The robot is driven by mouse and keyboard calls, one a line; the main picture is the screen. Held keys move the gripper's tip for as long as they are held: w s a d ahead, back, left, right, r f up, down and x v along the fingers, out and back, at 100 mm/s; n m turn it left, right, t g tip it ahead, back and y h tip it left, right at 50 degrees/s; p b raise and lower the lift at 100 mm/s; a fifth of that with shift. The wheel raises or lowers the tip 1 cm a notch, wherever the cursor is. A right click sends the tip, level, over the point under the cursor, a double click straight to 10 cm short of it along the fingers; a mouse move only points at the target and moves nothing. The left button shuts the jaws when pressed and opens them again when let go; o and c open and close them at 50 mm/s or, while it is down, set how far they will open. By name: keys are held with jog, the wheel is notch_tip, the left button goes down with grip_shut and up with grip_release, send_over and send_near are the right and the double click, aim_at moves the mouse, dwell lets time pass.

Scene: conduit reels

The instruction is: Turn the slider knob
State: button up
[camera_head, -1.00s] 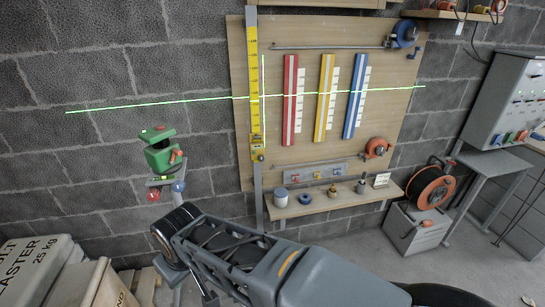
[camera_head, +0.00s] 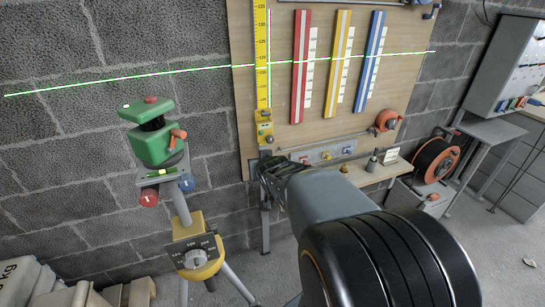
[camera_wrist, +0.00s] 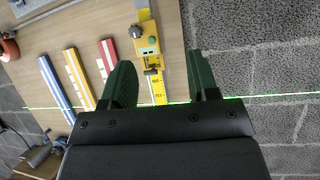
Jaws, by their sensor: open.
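A yellow slider (camera_head: 264,128) sits on an upright yellow ruler (camera_head: 262,60) at the left side of the wooden board. In the wrist view the slider (camera_wrist: 149,28) shows a dark round knob (camera_wrist: 136,31), a green button (camera_wrist: 150,41) and a small dark fitting (camera_wrist: 151,70). My gripper (camera_wrist: 157,60) is open, with the slider and ruler showing between its two green fingers. The fingers appear empty, and I cannot tell how far they stand from the knob. In the head view my gripper (camera_head: 268,172) is just below the slider, partly hidden by my arm.
A green laser level (camera_head: 155,135) on a tripod (camera_head: 195,255) stands at left, casting a green line across the wall. Red (camera_head: 301,65), yellow (camera_head: 339,62) and blue (camera_head: 370,62) strips hang right of the ruler. A shelf (camera_head: 385,172) is below.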

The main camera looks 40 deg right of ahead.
aim_at(271, 141)
jog(key=w+d+f+m+t+b, duration=0.1)
jog(key=w+d+f+t+b, duration=0.15)
jog(key=d, duration=0.25)
jog(key=w+d+f+t+b, duration=0.1)
jog(key=d+f+t+b, duration=0.25)
jog(key=d, duration=0.25)
jog(key=x, duration=0.4)
jog(key=b+x, duration=0.1)
jog(key=x, duration=0.7)
jog(key=shift+w+r, duration=0.3)
jog(key=shift+r, duration=0.1)
jog(key=c, duration=0.9)
jog(key=shift+b, duration=0.3)
